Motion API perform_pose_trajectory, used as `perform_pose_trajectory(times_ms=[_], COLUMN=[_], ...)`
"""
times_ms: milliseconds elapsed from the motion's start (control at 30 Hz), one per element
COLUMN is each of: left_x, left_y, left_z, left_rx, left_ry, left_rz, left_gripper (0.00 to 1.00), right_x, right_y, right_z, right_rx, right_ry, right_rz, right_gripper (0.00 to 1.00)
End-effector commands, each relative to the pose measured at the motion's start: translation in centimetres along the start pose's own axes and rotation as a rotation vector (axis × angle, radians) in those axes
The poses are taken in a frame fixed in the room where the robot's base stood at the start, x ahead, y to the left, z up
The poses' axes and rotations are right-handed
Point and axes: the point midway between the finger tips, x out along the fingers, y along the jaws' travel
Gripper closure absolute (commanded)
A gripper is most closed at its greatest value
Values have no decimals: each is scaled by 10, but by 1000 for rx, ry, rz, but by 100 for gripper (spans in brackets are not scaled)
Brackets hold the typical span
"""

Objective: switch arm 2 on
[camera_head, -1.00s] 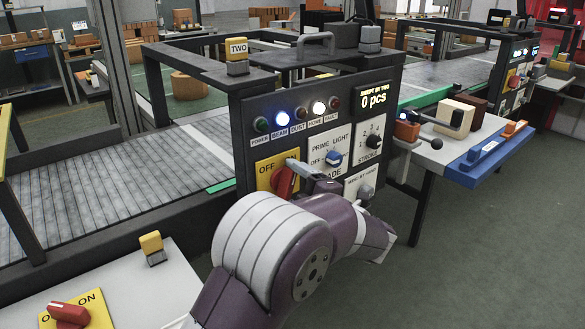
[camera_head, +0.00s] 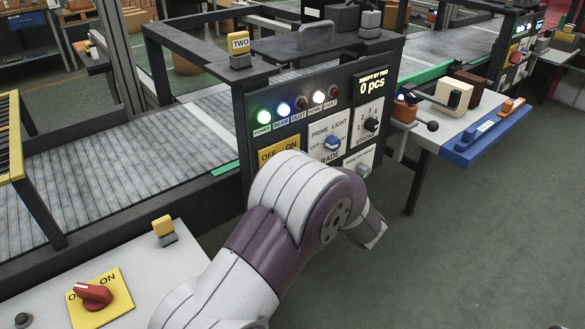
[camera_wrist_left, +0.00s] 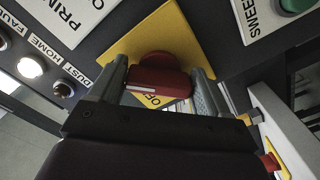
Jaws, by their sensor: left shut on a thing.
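The panel under the TWO sign (camera_head: 239,50) carries a yellow OFF/ON plate (camera_head: 279,150). Its red knob is hidden behind my left arm in the head view. In the left wrist view the red knob (camera_wrist_left: 163,70) sits on the yellow plate (camera_wrist_left: 190,30), with a white mark toward its left end. My left gripper (camera_wrist_left: 160,76) has a finger on each side of the knob and is shut on it. The green POWER lamp (camera_head: 263,116) is brightly lit; BEAM (camera_head: 284,109) and HOME (camera_head: 318,97) glow white. The display (camera_head: 375,82) reads 0 pcs. My right gripper is not in view.
A PRIME LIGHT switch (camera_head: 332,143) and a STROKE dial (camera_head: 371,124) are close by on the panel. Another red knob (camera_head: 92,295) is on the near-left bench. A blue-edged side table (camera_head: 470,150) stands right. Open floor lies front right.

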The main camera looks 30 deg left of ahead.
Motion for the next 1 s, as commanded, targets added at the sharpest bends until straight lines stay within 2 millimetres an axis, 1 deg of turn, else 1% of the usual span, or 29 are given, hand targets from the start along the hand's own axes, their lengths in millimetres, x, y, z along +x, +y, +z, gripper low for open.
perform_pose_trajectory(times_ms=[300, 333, 367, 400, 667, 767, 867, 1000], left_x=[0, 0, 0, 0, 0, -6, -22, -55], left_y=[-2, -2, -2, -1, 0, 0, 1, 1], left_z=[1, 1, 1, 1, 0, 0, 0, 0], left_rx=[7, 7, 7, 6, 3, 3, 3, 3], left_ry=[-1, -1, -1, -1, 0, -1, -3, -4], left_rz=[-1, -1, -1, -1, 0, 0, 2, 3], left_gripper=[53, 20, 10, 2, 2, 2, 2, 2], right_x=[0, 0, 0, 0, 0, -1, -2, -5], right_y=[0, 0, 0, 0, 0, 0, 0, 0], right_z=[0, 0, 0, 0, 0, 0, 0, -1], right_rx=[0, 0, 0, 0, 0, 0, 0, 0], right_ry=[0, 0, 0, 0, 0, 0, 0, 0], right_rz=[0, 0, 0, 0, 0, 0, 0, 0], right_gripper=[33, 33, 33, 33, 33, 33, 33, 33])
